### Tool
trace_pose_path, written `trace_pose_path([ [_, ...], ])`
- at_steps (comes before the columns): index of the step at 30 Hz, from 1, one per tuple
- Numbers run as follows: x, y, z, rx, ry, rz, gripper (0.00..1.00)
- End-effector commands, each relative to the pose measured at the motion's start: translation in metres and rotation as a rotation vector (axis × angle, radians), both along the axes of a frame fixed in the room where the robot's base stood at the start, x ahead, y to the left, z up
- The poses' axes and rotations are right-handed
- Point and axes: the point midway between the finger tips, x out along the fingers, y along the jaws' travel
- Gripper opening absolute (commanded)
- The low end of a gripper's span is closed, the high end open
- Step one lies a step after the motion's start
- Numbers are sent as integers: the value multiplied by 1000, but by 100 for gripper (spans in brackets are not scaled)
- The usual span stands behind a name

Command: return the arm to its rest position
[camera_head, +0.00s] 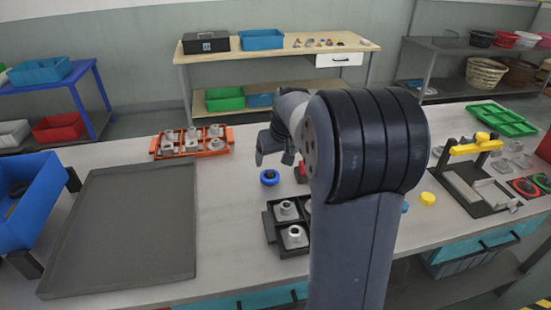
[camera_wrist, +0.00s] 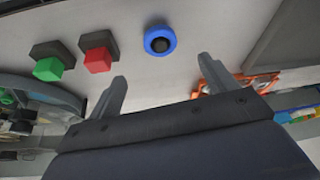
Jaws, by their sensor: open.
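My arm rises in the front middle of the head view and bends away over the bench. My gripper (camera_wrist: 163,85) shows in the wrist view with its two fingers wide apart and nothing between them. In the head view part of my gripper (camera_head: 268,150) shows left of my arm, above the bench. A blue ring with a dark centre (camera_wrist: 160,40) lies beyond the fingertips in the wrist view. The same blue ring (camera_head: 269,177) is on the bench below my gripper in the head view. My arm hides part of the bench behind it.
A black tray (camera_head: 271,240) with grey metal parts stands close left of my arm. An orange rack (camera_head: 154,147) and a large grey tray (camera_head: 125,225) are to the left. A red block (camera_wrist: 98,60) and a green block (camera_wrist: 48,69) stand near the blue ring. A yellow-armed fixture (camera_head: 476,147) is right.

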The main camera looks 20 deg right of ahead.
Motion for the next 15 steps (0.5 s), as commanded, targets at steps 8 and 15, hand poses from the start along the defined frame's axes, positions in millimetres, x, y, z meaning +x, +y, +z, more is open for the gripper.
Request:
trace_pose_path([
  [8,1,0,-2,0,0,0,80],
  [15,12,0,-29,2,4,1,80],
])
